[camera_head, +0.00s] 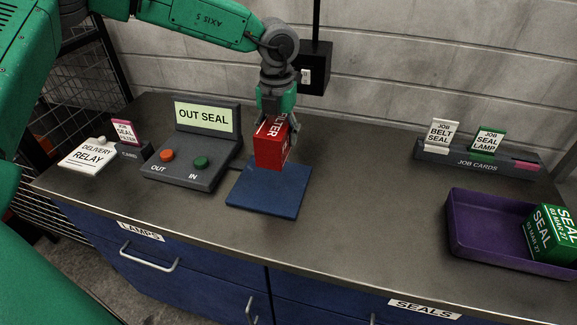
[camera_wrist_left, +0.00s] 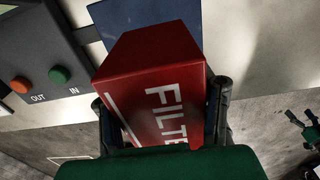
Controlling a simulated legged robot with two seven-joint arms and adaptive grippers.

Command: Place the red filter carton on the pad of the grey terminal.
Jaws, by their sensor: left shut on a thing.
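The red filter carton (camera_head: 270,152) is held upright, slightly tilted, in my left gripper (camera_head: 277,120), which comes down from above and is shut on it. In the left wrist view the carton (camera_wrist_left: 150,60) fills the middle, between the two dark fingers. The carton is over the back part of the blue pad (camera_head: 262,197); I cannot tell whether it touches it. The grey terminal (camera_head: 190,172) stands left of the pad, its screen reading OUT SEAL. A dark and green shape, apparently my right gripper (camera_wrist_left: 303,128), shows small at the wrist view's right edge.
A delivery relay card (camera_head: 88,153) and a seal filter card (camera_head: 125,132) are left of the terminal. A purple tray (camera_head: 480,232) with a green seal carton (camera_head: 552,235) is at right. A job cards rack (camera_head: 475,160) stands behind it. The middle of the counter is clear.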

